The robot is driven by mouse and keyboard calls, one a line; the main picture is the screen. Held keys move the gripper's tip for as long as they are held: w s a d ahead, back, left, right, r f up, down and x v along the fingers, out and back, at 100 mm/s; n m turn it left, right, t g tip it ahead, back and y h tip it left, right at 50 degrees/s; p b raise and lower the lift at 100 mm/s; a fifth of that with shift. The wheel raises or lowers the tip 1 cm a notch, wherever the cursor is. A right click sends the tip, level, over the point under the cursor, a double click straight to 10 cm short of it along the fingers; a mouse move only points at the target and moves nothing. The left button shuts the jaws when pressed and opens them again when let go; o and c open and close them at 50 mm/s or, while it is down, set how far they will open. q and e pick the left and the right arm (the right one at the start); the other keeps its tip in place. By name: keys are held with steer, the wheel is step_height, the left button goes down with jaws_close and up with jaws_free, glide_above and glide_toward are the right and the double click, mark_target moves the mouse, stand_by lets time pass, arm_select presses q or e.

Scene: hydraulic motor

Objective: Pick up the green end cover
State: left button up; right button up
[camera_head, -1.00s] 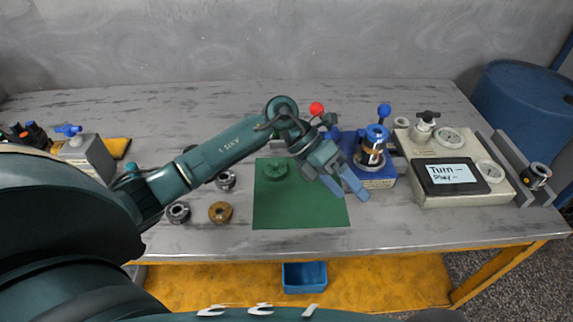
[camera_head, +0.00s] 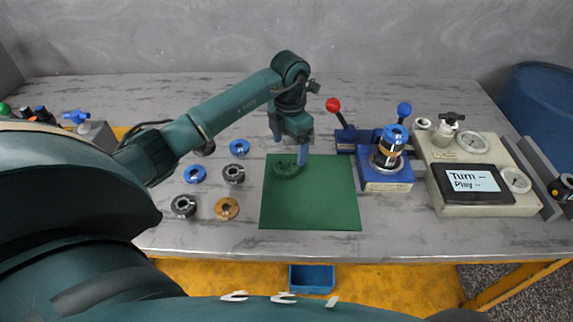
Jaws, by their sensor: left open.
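The green end cover (camera_head: 286,170) lies flat on the upper left part of the green mat (camera_head: 320,210). It is a round green disc close in colour to the mat. My left gripper (camera_head: 290,160) points down over it with its blue fingers apart, one towards the left and one at the cover's right side. The fingertips are at or just above the cover, and I cannot tell whether they touch it. My right gripper is not in view.
Several rings, including an orange-brown one (camera_head: 227,208) and a blue one (camera_head: 195,174), lie left of the mat. A blue fixture (camera_head: 387,180) and a red-knobbed lever (camera_head: 333,105) stand right of it. A beige panel unit (camera_head: 490,205) is further right. The mat's front is clear.

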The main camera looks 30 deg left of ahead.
mark_target(287, 161)
arm_select(q)
steer(key=f, duration=0.2)
steer(key=s+f, duration=0.1)
steer(key=f, duration=0.1)
steer(key=shift+s+f+p, duration=0.1)
steer(key=shift+f+p, duration=0.15)
steer(key=shift+p, duration=0.15)
steer(key=shift+f, duration=0.3)
steer(key=shift+c, duration=0.3)
steer(key=c, duration=1.1)
steer(key=shift+r, duration=0.1)
steer(key=shift+r, duration=0.25)
step_height(287, 161, up, 10)
steer(key=shift+f+b, duration=0.25)
steer(key=shift+b, duration=0.1)
